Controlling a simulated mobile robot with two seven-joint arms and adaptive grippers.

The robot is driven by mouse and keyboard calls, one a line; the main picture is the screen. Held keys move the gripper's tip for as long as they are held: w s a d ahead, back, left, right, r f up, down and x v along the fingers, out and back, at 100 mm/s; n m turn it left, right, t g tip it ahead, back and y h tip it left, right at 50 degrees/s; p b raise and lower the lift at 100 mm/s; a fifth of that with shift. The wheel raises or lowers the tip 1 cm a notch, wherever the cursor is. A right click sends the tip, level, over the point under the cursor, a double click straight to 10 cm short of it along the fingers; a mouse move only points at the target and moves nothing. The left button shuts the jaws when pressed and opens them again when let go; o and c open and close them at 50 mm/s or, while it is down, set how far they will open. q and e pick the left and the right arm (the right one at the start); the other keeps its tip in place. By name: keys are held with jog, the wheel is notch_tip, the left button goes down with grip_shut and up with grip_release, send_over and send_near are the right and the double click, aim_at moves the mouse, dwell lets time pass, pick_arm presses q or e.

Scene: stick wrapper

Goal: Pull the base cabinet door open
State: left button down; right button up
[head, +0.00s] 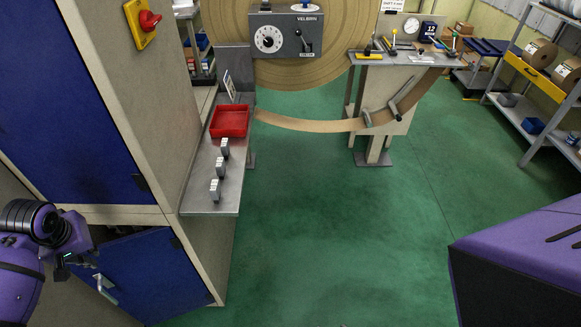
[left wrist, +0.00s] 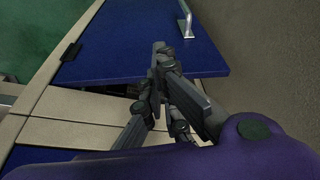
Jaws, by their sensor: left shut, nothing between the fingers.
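The base cabinet door (head: 150,275) is the blue lower panel at the bottom left, with a metal bar handle (head: 104,286). It stands ajar: a dark gap shows between its top edge and the beige frame, wider away from the hinge side. The door (left wrist: 130,50) and handle (left wrist: 186,18) also show in the left wrist view. My left gripper (head: 76,262) is shut and empty at the door's upper part, near its free side. In the left wrist view the gripper (left wrist: 160,48) overlaps the door's top edge, beside the handle; I cannot tell whether they touch.
A blue upper door (head: 60,110) is above, with a red knob on a yellow plate (head: 148,20). A metal shelf (head: 205,185) with a red tray (head: 230,121) juts from the cabinet's right. Green floor (head: 310,240) is clear in the middle.

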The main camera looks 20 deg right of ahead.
pick_arm(q)
jog(key=w+a+r+n, duration=0.1)
jog(key=w+a+r, duration=0.2)
jog(key=w+r, duration=0.2)
jog(key=d+b+x, duration=0.1)
jog(key=b+x, duration=0.1)
jog(key=x, duration=0.8)
jog(key=s, duration=0.1)
jog(key=s+p, duration=0.2)
jog(key=s, duration=0.1)
jog(key=shift+a+r, duration=0.1)
jog(key=shift+r, duration=0.2)
pick_arm(e)
jog(key=shift+w, duration=0.15)
jog(key=shift+w+a+r, duration=0.15)
jog(key=shift+a, duration=0.05)
jog(key=shift+d, duration=0.15)
pick_arm(q)
jog(key=shift+w, duration=0.1)
